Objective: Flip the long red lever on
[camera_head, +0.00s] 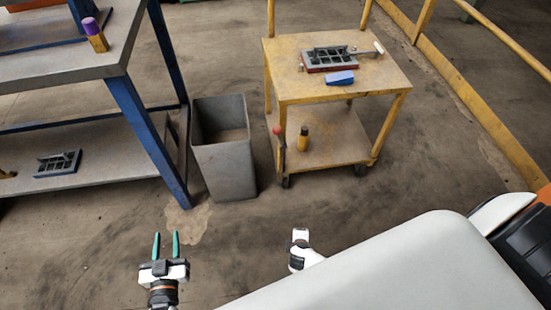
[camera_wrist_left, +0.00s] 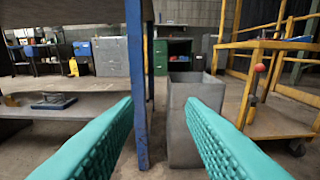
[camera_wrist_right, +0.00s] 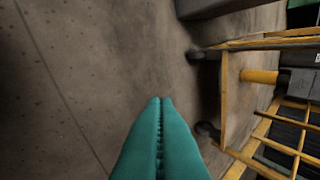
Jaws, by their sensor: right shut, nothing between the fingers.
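A long lever with a red ball knob (camera_head: 277,130) stands at the left front corner of the yellow cart. Its knob also shows in the left wrist view (camera_wrist_left: 259,68), at the right. The lever's lower part and mount are too small to make out. My left gripper (camera_head: 165,238) is open and empty, with its green fingers apart, low in front of the blue-legged bench and well short of the lever. My right gripper (camera_wrist_right: 160,100) is shut and empty, over bare floor. In the head view only a white part of my right wrist shows, below the cart.
The yellow cart (camera_head: 290,92) carries a tray-like part and a blue block (camera_head: 339,78). A yellow-and-dark cylinder (camera_head: 303,138) stands on its lower shelf. A grey bin (camera_head: 224,165) stands between the cart and the grey bench (camera_head: 60,72).

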